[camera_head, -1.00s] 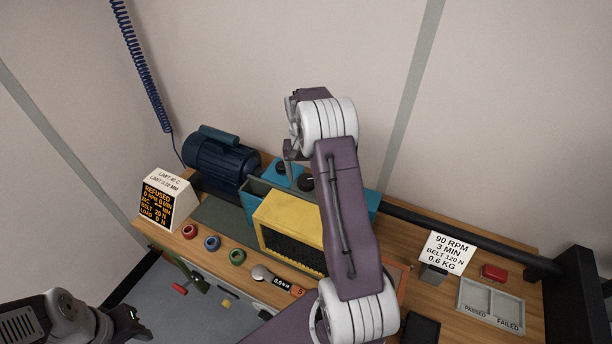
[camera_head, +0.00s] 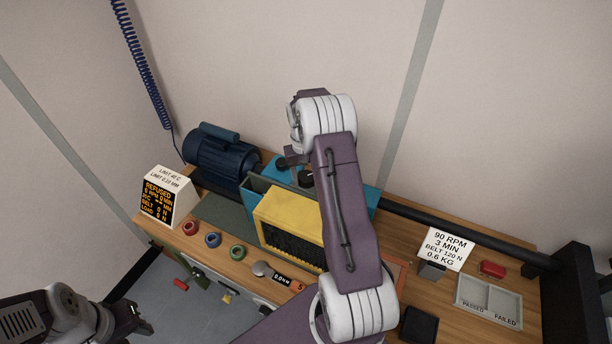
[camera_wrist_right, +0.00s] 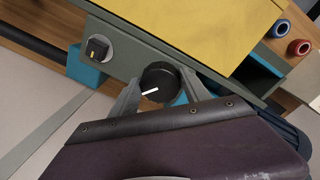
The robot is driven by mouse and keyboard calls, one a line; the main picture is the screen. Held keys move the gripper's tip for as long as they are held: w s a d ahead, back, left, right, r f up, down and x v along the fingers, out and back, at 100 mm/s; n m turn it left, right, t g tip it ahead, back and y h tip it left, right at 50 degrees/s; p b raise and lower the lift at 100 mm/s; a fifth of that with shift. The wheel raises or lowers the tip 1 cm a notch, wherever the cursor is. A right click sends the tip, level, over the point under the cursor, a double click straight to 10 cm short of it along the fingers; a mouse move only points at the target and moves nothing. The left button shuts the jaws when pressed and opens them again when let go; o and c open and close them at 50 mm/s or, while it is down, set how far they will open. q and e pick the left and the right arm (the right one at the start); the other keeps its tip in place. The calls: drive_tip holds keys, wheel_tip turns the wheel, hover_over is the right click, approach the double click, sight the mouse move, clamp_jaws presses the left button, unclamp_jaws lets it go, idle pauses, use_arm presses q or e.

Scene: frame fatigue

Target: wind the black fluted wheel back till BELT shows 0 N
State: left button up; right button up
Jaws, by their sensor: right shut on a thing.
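In the head view the wheel (camera_head: 306,179) is partly hidden by my right gripper (camera_head: 297,160) and arm. The display (camera_head: 159,201) on the left reads REFUSED, and its BELT line appears to show 0 N; the digits are small. My left gripper (camera_head: 133,318) is at the lower left, away from the bench; its jaw opening is unclear.
A yellow guard (camera_head: 287,222) and blue motor (camera_head: 218,158) stand close by. Red, blue and green rings (camera_head: 213,240) lie at the bench front. A passed/failed tray (camera_head: 489,299) is at right.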

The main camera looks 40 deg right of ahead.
sight(305, 177)
drive_tip(key=shift+n, duration=0.5)
drive_tip(key=o, duration=1.4)
drive_tip(key=shift+w+r, duration=0.1)
drive_tip(key=shift+r, duration=0.1)
drive_tip(key=r+b, duration=0.1)
drive_tip(key=r, duration=0.4)
drive_tip(key=r+b, duration=0.1)
drive_tip(key=r, duration=0.2)
drive_tip(key=shift+a+b, duration=0.25)
drive_tip(key=shift+b, duration=0.05)
drive_tip(key=shift+r, duration=0.35)
